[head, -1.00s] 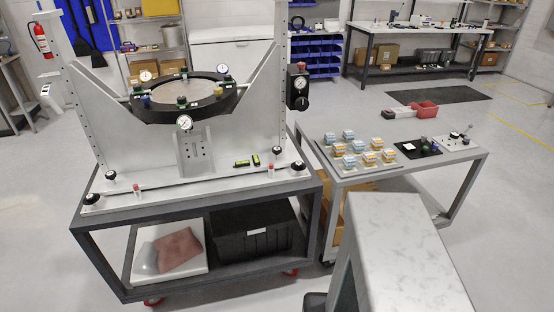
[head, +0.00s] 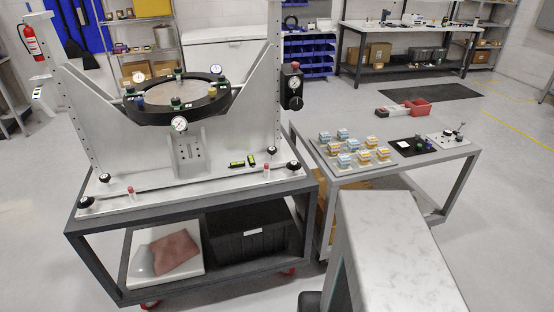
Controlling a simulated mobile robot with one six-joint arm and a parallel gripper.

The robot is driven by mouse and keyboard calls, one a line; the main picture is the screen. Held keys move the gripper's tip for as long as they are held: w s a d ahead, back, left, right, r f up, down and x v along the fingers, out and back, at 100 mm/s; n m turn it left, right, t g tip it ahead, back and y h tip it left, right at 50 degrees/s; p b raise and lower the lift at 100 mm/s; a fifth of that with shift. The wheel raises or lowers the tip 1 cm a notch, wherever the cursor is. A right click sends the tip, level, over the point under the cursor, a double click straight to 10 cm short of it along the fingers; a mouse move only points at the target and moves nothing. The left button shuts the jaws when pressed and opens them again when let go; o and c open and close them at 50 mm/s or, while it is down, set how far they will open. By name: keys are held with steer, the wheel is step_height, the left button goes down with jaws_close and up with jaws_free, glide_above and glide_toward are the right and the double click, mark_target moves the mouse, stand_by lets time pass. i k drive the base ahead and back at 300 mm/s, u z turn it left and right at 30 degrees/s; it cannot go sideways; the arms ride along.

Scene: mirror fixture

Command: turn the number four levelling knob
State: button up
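The mirror fixture stands on a dark grey wheeled cart, with a round black ring (head: 178,110) held between two upright plates. Black levelling knobs sit on its white base plate (head: 215,182): front left (head: 86,202), back left (head: 105,178), front right (head: 293,167) and back right (head: 271,151). Their numbers are too small to read, so I cannot tell which is number four. Dial gauges, one of them (head: 179,124) at the front, and small green, yellow and blue parts surround the ring. My gripper is not in view.
A grey side cart (head: 400,172) at right holds several small blue and yellow blocks (head: 356,150), a black mat and a small lever device (head: 449,138). A black control box (head: 292,86) hangs on the right upright.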

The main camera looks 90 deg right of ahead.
mark_target(272, 150)
steer(key=z, duration=0.9)
steer(key=i, duration=0.65)
steer(key=u, duration=0.25)
steer(key=k, duration=0.6)
steer(key=u, duration=0.05)
